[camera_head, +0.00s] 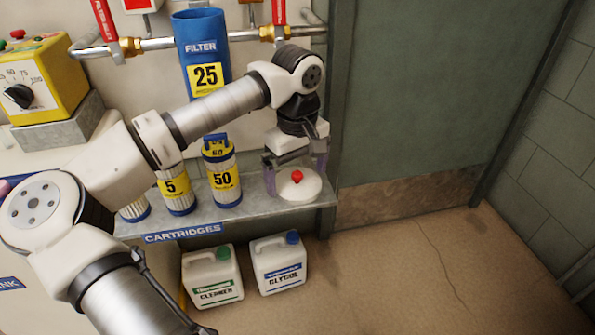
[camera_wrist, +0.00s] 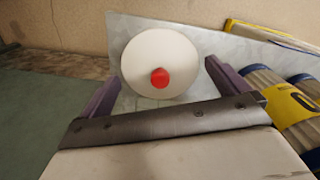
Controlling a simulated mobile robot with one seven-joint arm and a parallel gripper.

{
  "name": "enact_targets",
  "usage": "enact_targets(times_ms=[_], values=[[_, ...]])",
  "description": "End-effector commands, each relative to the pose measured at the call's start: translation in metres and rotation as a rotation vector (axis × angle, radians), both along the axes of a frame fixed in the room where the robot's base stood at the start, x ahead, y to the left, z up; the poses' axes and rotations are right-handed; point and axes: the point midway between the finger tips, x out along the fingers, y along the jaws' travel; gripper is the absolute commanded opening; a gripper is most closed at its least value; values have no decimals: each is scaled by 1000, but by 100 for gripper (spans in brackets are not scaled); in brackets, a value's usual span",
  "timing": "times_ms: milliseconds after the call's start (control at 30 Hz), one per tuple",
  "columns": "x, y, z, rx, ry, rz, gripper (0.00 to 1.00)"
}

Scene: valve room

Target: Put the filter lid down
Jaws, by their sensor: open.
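The filter lid is a round white disc with a red knob. It rests on the right end of the grey cartridge shelf (camera_head: 255,207) in the head view, where the lid (camera_head: 300,188) lies flat. In the wrist view the lid (camera_wrist: 160,55) is between and ahead of my two purple fingers, with a gap on each side. My gripper (camera_head: 296,180) is open and points down over the lid; it also shows in the wrist view (camera_wrist: 158,85). The blue filter housing (camera_head: 202,30), labelled FILTER and 25, stands on the pipe line behind my arm, partly hidden by it.
Cartridges marked 50 (camera_head: 222,182) and 5 (camera_head: 176,190) stand on the shelf left of the lid. A cleaner jug (camera_head: 212,277) and a glycol jug (camera_head: 278,264) stand on the floor below. A yellow dial box (camera_head: 35,80) is at left. The floor at right is clear.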

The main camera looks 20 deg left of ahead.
Motion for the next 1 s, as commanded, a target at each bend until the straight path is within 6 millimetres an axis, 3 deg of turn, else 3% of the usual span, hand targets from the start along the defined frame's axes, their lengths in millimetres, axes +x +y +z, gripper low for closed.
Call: enact_targets(times_ms=[500, 700, 1000], values=[[1, 0, 102, 1, -1, 0, 100], [0, 0, 117, 2, -1, 0, 100], [2, -6, 119, -17, -14, -5, 100]])
